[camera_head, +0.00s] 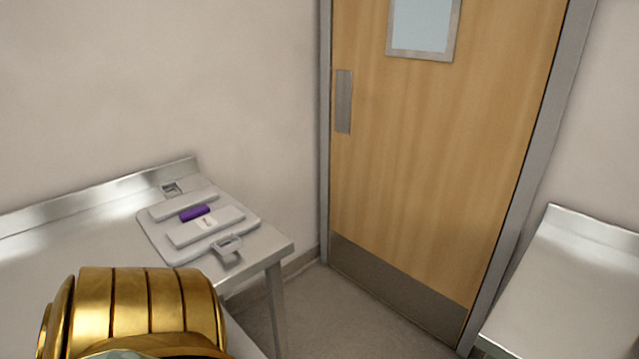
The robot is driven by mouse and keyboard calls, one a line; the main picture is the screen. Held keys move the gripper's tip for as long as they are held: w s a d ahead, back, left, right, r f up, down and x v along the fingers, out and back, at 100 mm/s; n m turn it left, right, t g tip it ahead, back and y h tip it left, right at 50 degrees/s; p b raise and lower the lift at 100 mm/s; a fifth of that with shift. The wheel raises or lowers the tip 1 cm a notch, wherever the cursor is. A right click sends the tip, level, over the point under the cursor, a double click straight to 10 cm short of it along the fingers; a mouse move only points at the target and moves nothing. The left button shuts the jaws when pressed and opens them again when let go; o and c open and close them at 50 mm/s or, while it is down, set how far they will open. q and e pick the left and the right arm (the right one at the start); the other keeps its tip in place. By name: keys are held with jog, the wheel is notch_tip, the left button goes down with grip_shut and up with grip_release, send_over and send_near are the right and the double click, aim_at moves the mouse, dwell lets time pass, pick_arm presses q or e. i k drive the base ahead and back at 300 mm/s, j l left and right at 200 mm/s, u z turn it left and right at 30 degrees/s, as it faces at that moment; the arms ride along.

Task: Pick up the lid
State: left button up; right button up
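A light grey lid (158,233) lies flat on the steel table at the left, near its right end and the wall. It has raised panels on top, a purple strip (195,212) between them, and a grey latch or handle (227,247) at its near right edge. Another small latch shows at its far edge. A large gold ribbed part, apparently of my own arm, fills the lower left and covers the near part of the table. Neither gripper's fingers are in view.
The steel table (60,262) has a raised back edge along the wall. A closed wooden door (440,150) with a small window stands in the middle. A second steel table (575,290) is at the right. Open grey floor (345,325) lies between the tables.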

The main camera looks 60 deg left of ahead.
aim_at(182, 229)
jog(key=u, duration=2.65)
